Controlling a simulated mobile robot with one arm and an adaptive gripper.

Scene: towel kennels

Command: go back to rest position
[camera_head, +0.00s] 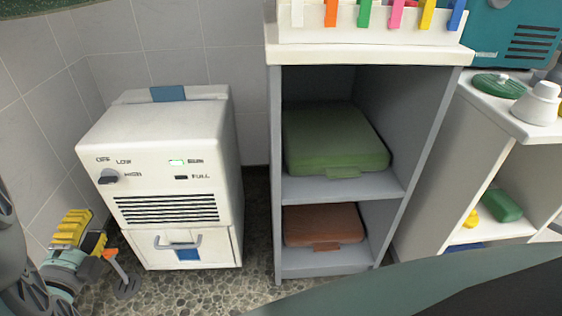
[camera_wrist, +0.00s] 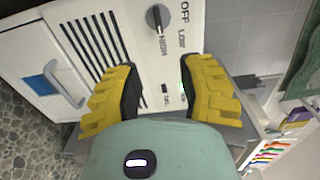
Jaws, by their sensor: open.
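My gripper (camera_head: 82,240) is at the lower left of the head view, beside the left front of a white appliance (camera_head: 180,130). In the wrist view my gripper (camera_wrist: 158,84) shows two yellow fingers spread apart with nothing between them. The appliance's front panel (camera_wrist: 135,45) lies beyond the fingers, turned sideways in that view. Its dark knob (camera_head: 108,177) has OFF, LOW and HIGH marks around it and also shows in the wrist view (camera_wrist: 154,18). A green light (camera_head: 177,162) is lit; the indicator by FULL is dark.
The appliance has a lower drawer with a handle (camera_head: 178,242). A grey shelf unit (camera_head: 275,170) holds a green folded item (camera_head: 335,140) and a brown one (camera_head: 323,224). A white shelf (camera_head: 470,130) stands at right. Tiled walls (camera_head: 35,100) are close on the left.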

